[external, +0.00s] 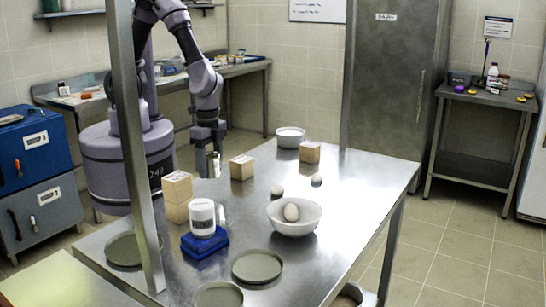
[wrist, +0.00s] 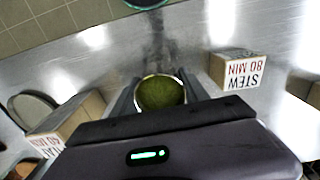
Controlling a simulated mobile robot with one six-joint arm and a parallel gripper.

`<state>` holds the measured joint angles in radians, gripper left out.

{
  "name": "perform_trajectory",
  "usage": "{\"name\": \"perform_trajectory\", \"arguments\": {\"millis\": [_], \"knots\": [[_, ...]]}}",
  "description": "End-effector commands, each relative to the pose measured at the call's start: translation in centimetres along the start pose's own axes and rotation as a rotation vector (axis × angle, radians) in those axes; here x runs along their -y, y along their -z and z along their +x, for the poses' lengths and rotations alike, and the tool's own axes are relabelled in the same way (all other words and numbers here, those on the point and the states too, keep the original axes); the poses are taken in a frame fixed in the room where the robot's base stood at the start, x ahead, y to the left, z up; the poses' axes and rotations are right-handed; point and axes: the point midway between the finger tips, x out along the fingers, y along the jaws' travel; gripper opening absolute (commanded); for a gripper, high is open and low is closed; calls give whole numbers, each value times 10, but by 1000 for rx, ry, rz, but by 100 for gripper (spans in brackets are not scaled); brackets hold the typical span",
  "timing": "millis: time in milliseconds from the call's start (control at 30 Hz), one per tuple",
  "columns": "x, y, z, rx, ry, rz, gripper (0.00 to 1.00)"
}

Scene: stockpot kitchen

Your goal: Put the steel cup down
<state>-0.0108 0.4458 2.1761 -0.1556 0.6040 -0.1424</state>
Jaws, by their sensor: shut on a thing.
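My gripper (external: 209,138) hangs fingers-down at the back edge of the steel table (external: 340,215). It is shut on the steel cup (external: 213,166), which is upright between the fingers. In the wrist view the cup (wrist: 161,92) shows from above as a round rim with a dull green inside, a finger on each side. I cannot tell whether the cup's base touches the table; its lower part is hard to make out.
Wooden blocks stand right (external: 242,167) and left (external: 177,198) of the cup. The right table end is clear.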

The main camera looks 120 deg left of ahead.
Motion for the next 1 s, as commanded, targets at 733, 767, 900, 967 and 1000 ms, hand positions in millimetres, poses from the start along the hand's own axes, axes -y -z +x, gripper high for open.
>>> {"name": "perform_trajectory", "arguments": {"millis": [733,767,900,967,1000], "knots": [[6,139,11,-3,0,1,3],[6,142,13,-3,1,2,3],[6,140,45,0,0,0,3],[6,140,48,-2,0,0,3],[6,141,47,-2,0,0,4]]}}
